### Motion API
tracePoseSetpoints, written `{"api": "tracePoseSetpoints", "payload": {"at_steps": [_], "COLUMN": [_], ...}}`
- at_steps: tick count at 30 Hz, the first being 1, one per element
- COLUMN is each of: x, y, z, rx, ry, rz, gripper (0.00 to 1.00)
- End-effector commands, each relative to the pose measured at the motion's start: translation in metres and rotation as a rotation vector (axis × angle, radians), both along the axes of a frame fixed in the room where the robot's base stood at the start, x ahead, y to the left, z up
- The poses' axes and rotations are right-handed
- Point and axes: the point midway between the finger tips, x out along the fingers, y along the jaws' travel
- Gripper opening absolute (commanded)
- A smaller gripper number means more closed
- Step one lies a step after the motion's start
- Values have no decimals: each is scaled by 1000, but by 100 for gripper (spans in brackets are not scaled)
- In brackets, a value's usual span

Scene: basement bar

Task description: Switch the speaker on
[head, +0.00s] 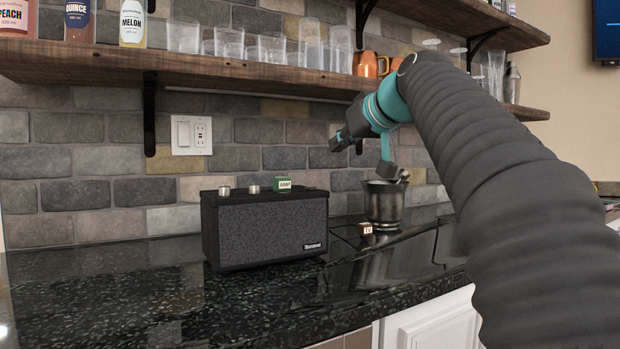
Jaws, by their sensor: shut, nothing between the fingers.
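The speaker (265,225) is a black box with a grey cloth front and a small name plate at its lower right. It stands upright on the dark stone counter. Two silvery knobs (224,191) (254,189) show on its top, towards the left and middle. Whether the speaker is on cannot be seen. My gripper (338,143) is shut and empty, in the air above and to the right of the speaker, apart from it, pointing left and slightly down.
A metal bucket (384,207) stands to the right of the speaker, with a small lettered cube (365,229) before it. The wooden shelf (230,72) with glasses and bottles overhangs the counter. The polished counter (110,290) is clear at front and left. A wall switch plate (191,135) is behind.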

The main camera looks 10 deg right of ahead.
Motion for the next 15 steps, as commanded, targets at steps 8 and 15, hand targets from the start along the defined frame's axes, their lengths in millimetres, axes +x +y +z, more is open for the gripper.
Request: {"api": "tracePoseSetpoints", "payload": {"at_steps": [8,15], "x": [0,12], "y": [0,4], "z": [1,-4], "rx": [0,0], "ry": [-2,-1], "rz": [0,1], "gripper": [0,0]}}
